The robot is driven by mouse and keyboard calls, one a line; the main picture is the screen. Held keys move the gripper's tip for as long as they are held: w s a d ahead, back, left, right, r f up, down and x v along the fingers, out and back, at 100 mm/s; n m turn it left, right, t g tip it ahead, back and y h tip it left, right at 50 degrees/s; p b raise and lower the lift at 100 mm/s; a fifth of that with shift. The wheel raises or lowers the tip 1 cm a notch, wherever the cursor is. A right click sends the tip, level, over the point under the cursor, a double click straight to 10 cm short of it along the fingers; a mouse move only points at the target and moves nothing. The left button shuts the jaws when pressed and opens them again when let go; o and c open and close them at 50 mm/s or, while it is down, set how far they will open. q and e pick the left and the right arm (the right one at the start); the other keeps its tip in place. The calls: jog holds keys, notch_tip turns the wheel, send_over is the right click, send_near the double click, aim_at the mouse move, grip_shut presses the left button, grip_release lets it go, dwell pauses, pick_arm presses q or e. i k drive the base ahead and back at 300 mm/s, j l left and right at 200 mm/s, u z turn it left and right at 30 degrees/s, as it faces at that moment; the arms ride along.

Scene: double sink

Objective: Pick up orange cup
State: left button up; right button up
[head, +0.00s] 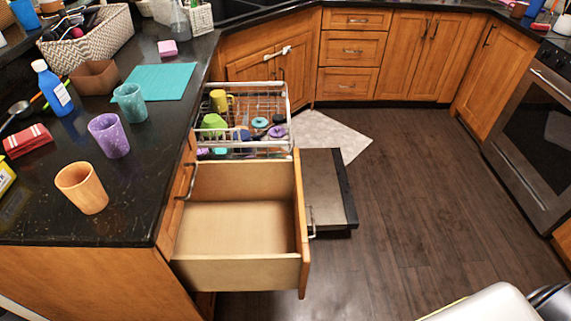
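The orange cup (81,188) stands upright on the black countertop (130,205) at the left, close to the counter's front corner. Its open top faces up and nothing touches it. A purple cup (109,136) stands behind it and a teal cup (130,102) stands further back, beside or on the edge of a teal mat. Neither of my grippers shows in the head view. A white rounded part at the lower right appears to be mine.
An empty open drawer (235,273) juts out right of the counter. Behind it, a pulled-out dish rack (289,100) holds colorful dishes. The floor (420,190) at right is mostly clear.

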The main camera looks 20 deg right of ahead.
aim_at(79, 181)
jog(key=l, duration=1.15)
jog(key=u, duration=1.35)
jog(key=i+j+z, duration=0.1)
jog(key=j, duration=0.25)
jog(key=i+j+z, duration=0.1)
jog(key=j, duration=0.2)
jog(key=i+j+z, duration=0.1)
jog(key=j, duration=0.25)
jog(key=i, duration=0.05)
